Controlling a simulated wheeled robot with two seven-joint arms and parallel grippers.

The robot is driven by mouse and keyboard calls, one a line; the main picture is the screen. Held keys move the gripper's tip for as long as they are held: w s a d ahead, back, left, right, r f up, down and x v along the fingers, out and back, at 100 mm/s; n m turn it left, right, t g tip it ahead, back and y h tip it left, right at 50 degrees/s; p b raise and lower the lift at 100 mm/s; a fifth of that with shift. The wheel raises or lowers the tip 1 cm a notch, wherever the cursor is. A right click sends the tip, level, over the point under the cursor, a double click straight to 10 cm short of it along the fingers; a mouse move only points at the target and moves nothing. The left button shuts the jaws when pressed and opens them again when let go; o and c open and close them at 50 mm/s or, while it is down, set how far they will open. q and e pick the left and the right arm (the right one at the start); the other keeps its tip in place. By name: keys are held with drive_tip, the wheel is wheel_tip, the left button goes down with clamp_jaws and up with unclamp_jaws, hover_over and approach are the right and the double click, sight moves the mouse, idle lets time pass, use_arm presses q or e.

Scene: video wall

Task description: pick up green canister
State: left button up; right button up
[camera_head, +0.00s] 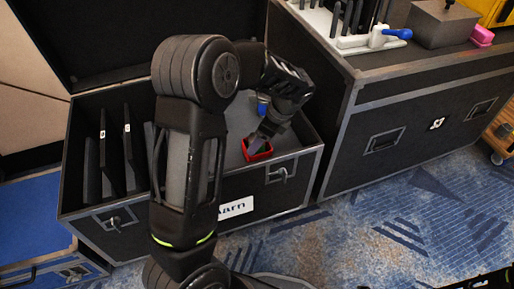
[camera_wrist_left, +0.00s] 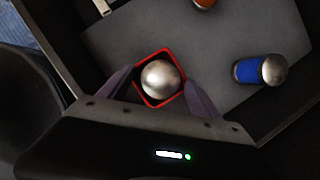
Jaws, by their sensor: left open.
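No green surface shows on any canister. In the left wrist view a round silver top (camera_wrist_left: 161,79) sits inside a red square holder (camera_wrist_left: 139,92); the body below it is hidden, so I cannot tell its colour. The red holder also shows in the head view (camera_head: 258,154), inside the open black case. My left gripper (camera_head: 259,143) points down into the case at the holder. In the left wrist view its open fingers (camera_wrist_left: 159,84) lie on either side of the holder and silver top. My right gripper is not clearly in view.
A blue canister with a silver end (camera_wrist_left: 248,71) lies right of the holder; blue also shows in the head view (camera_head: 263,105). An orange item (camera_wrist_left: 204,3) is at the top edge. The black case (camera_head: 291,168) has walls around, dark panels (camera_head: 112,150) at left, and another case (camera_head: 400,130) right.

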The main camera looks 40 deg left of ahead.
idle(0.5)
use_arm(q)
drive_tip(key=c, duration=1.5)
